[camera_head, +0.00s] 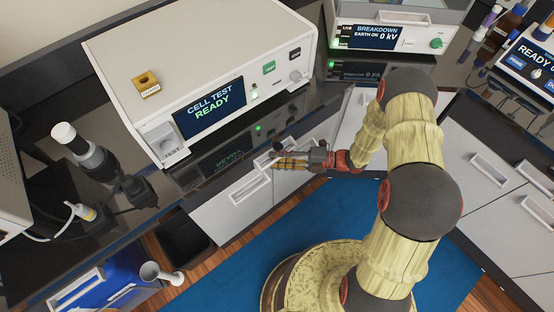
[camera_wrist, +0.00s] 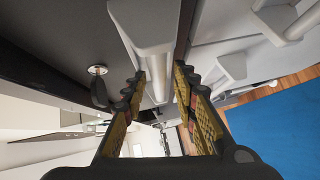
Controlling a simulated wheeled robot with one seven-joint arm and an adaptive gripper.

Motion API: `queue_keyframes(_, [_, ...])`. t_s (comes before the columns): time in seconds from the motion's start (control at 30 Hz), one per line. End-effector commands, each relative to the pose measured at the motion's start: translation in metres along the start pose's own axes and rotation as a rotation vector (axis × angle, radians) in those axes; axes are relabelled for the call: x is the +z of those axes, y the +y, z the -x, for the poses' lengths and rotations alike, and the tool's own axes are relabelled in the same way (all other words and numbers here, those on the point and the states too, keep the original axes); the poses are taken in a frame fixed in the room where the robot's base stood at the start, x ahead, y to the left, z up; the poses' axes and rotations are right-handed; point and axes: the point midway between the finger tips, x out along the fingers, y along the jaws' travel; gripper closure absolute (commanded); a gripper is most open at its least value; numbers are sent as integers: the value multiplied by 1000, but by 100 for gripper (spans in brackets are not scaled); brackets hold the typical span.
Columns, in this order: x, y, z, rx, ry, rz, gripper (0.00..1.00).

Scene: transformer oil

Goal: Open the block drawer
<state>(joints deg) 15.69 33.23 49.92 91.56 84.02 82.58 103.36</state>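White drawer fronts (camera_head: 232,205) sit under the dark counter, in front of the cell test machine. No label shows which one is the block drawer. Another handle (camera_head: 266,159) is partly covered by my gripper (camera_head: 276,163). In the wrist view, a pale handle (camera_wrist: 157,78) lies between the two fingers of my gripper (camera_wrist: 160,75). The fingers stand apart on either side of it, and I cannot tell whether they touch it. The drawers look closed.
The cell test machine (camera_head: 200,75) stands on the counter above, with a small brass-coloured block (camera_head: 147,85) on top. More drawers (camera_head: 495,172) are at the right. A black bin (camera_head: 184,246) and a blue container (camera_head: 115,282) stand at the lower left. The blue mat (camera_head: 240,270) has free floor room.

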Motion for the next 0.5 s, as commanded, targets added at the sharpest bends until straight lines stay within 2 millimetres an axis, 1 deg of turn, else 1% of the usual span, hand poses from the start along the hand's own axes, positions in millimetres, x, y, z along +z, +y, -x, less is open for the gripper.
queue_keyframes(0.1, [0,0,-4,0,1,0,71])
queue_keyframes(0.33, [0,0,-4,0,0,0,72])
queue_keyframes(0.5, [0,0,-4,0,0,0,82])
